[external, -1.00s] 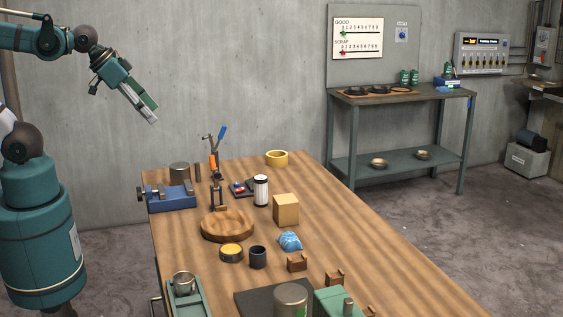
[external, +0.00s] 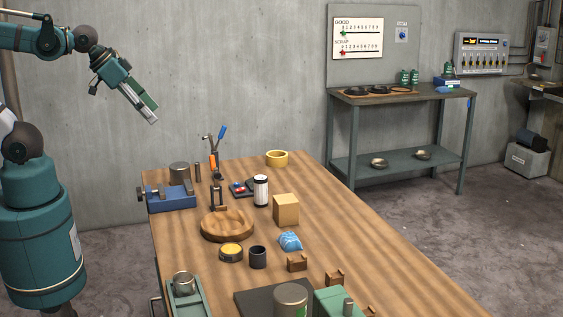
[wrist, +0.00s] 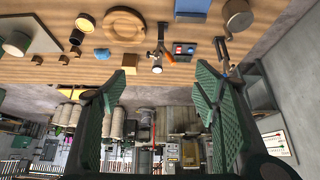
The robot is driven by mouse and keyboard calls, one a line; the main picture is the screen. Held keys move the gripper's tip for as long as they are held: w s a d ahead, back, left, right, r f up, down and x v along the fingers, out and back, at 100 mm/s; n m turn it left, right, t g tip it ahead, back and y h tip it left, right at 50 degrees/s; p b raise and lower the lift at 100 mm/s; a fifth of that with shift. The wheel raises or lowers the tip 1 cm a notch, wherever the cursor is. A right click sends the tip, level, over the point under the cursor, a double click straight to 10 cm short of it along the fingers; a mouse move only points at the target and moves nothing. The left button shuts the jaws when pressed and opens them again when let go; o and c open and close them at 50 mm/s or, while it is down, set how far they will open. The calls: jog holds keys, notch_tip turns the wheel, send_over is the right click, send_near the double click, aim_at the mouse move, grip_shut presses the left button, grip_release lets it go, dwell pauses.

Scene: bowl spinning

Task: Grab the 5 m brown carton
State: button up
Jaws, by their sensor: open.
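A tan-brown box-shaped carton (external: 286,209) stands on the wooden workbench, right of the round wooden disc and behind the blue cloth. In the wrist view a small tan block that looks like the carton (wrist: 130,59) shows near the bench edge, by the left finger's tip. My gripper (external: 151,117) is high above and left of the bench, well apart from the carton. In the wrist view its two green ribbed fingers (wrist: 160,80) are spread wide with nothing between them.
Around the carton are a white cylinder (external: 261,191), a blue cloth (external: 290,241), a round wooden disc (external: 227,225) and a dark cup (external: 258,257). A blue vise (external: 171,199) and an upright tool stand are to the left.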

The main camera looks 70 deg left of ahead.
jog(key=shift+w, duration=0.15)
jog(key=m+g+h+b, duration=0.4)
jog(key=m+g, duration=0.3)
jog(key=m, duration=1.1)
send_over(284, 197)
jog(key=a, duration=0.2)
notch_tip(284, 197, down, 24)
jog(key=shift+f, duration=0.1)
jog(key=shift+w+f+m, duration=0.2)
jog(key=shift+f+m, duration=0.1)
jog(key=shift+f, duration=0.1)
jog(key=shift+h, duration=0.3)
